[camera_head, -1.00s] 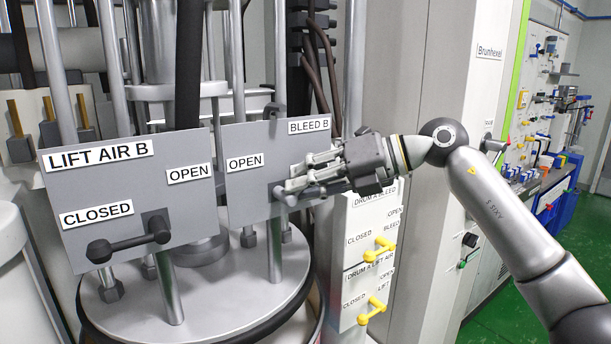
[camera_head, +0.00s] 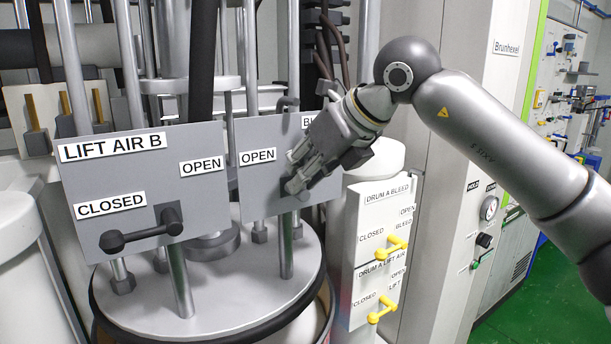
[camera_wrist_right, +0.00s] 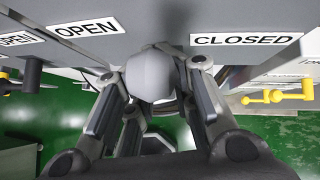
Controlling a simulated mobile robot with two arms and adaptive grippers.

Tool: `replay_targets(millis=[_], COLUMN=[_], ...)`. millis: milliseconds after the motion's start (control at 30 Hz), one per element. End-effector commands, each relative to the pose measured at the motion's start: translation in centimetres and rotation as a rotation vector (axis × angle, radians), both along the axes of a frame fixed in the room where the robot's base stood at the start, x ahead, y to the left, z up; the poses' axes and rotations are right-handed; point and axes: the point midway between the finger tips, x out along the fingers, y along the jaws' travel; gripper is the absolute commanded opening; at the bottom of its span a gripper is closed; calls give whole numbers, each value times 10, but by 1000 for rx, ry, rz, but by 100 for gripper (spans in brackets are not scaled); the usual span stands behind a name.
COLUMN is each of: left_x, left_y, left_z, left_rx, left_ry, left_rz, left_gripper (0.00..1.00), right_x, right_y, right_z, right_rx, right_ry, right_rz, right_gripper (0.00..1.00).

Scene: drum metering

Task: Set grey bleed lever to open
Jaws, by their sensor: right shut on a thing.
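The grey BLEED B panel (camera_head: 258,185) stands in the middle of the head view, with its OPEN label at the left. Its "BLEED B" label is partly hidden by my right gripper (camera_head: 299,176). The gripper reaches down from the upper right and is shut on the grey bleed lever (camera_head: 291,188). Most of the lever is hidden by the fingers. In the right wrist view the lever's rounded grey end (camera_wrist_right: 151,76) sits between the fingers, with the OPEN label to its left and the CLOSED label to its right. My left gripper is not in view.
The LIFT AIR B panel (camera_head: 135,190) stands close on the left, its dark lever (camera_head: 140,233) near CLOSED. A white box (camera_head: 362,235) with yellow DRUM A levers (camera_head: 384,247) is at the lower right. The round drum lid (camera_head: 225,300) lies below the panels.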

Motion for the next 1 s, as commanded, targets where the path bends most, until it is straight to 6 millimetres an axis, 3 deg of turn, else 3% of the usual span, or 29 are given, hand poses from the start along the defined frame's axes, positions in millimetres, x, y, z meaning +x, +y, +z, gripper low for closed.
replay_targets(millis=[700, 733, 800, 1000], left_x=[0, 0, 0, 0], left_y=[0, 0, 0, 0], left_z=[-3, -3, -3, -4], left_rx=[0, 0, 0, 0], left_ry=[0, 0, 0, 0], left_rz=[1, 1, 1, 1], left_gripper=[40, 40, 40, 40], right_x=[-1, -1, -1, -2], right_y=[2, 2, 2, 3], right_z=[7, 7, 6, 4], right_rx=[-54, -54, -54, -56], right_ry=[-57, -57, -56, -50], right_rz=[0, 0, 0, 0], right_gripper=[0, 21, 30, 32])
